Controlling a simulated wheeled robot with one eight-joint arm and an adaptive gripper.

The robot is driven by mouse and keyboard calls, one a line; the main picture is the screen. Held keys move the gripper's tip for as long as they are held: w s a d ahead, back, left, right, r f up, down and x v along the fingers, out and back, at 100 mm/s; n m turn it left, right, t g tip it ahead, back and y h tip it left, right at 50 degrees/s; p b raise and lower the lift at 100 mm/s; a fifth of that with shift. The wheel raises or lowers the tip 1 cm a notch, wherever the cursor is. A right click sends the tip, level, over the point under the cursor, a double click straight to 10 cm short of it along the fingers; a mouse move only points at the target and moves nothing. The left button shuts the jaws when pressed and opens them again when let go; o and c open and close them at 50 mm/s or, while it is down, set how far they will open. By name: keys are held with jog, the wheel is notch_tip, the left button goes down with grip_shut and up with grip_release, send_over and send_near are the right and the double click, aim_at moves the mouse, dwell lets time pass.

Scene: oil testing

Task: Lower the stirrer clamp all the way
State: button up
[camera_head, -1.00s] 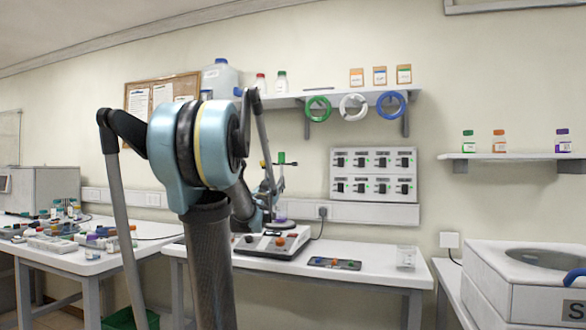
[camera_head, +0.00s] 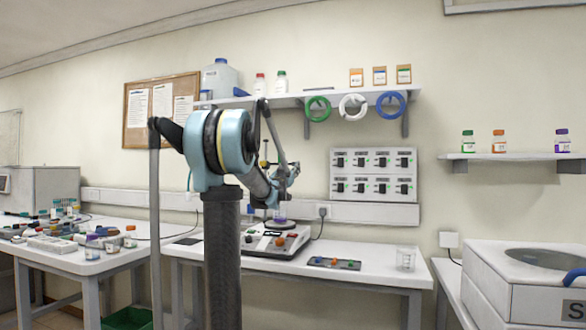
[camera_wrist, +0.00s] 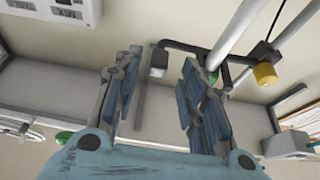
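The stirrer (camera_head: 272,243) is a grey-and-white unit with red knobs on the middle table, with a small purple item (camera_head: 279,216) above its plate. My gripper (camera_head: 291,172) is beside the upper part of its stand. In the wrist view my gripper (camera_wrist: 165,80) is open, with blue-padded fingers apart and nothing between them. The clamp's dark bar (camera_wrist: 195,48) with a pale end block runs just beyond the fingertips. A green knob (camera_wrist: 213,76) is partly hidden by the right finger. A yellow knob (camera_wrist: 265,74) sits farther right, near a pale rod (camera_wrist: 238,38).
A tray with coloured pieces (camera_head: 334,263) and a clear beaker (camera_head: 406,258) are right of the stirrer. A shelf (camera_head: 290,101) with hanging rings is above. A switch panel (camera_head: 373,173) is on the wall. The left table (camera_head: 75,260) is crowded.

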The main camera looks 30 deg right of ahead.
aim_at(294, 163)
jog(key=shift+x, duration=2.35)
grip_shut()
